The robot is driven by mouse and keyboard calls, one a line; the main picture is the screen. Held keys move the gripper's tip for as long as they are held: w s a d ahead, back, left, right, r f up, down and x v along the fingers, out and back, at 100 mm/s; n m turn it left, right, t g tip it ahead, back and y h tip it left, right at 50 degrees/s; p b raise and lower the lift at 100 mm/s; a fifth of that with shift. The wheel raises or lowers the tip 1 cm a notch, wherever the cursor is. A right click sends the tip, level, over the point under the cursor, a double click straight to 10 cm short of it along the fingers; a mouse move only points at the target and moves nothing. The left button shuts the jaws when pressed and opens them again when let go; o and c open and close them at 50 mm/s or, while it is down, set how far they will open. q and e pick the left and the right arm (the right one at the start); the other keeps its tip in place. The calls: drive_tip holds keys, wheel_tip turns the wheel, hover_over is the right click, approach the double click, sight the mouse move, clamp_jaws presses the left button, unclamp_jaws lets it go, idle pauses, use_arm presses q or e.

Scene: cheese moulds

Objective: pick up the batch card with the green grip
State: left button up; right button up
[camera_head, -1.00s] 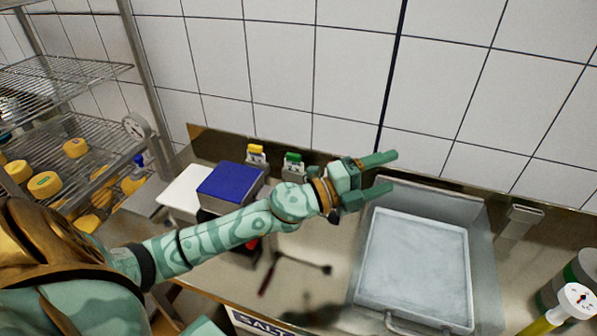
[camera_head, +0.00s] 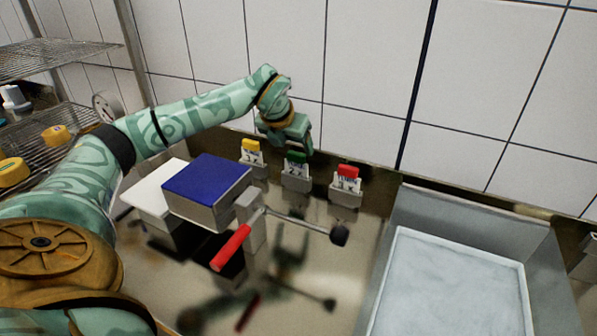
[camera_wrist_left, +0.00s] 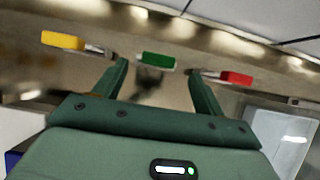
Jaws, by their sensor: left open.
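The batch card with the green grip (camera_head: 296,157) stands upright in a small holder at the back of the steel counter, between a yellow-gripped card (camera_head: 251,146) and a red-gripped card (camera_head: 347,172). My left gripper (camera_head: 299,146) is just above and behind or over the green grip and partly covers it in the head view. In the left wrist view the green grip (camera_wrist_left: 156,60) lies between and beyond the two open fingertips (camera_wrist_left: 157,66), with nothing held. Contact cannot be told. My right gripper is not in view.
A blue-topped box (camera_head: 207,178) and a white board (camera_head: 153,188) stand left of the cards. A red-handled tool (camera_head: 231,248) is in front of them. A steel basin (camera_head: 375,290) is at right. The tiled wall (camera_head: 360,60) rises close behind the cards.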

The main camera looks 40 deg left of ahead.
sight(295, 154)
use_arm(q)
drive_tip(key=x, duration=0.2)
drive_tip(key=shift+w+f, duration=0.1)
drive_tip(key=shift+f, duration=0.25)
drive_tip(key=b+x, duration=0.2)
drive_tip(key=x, duration=0.3)
drive_tip(key=shift+w+a+f+b, duration=0.1)
drive_tip(key=shift+a+f+b, duration=0.1)
drive_tip(key=shift+b, duration=0.1)
drive_tip(key=shift+r, duration=0.1)
drive_tip(key=c, duration=0.7)
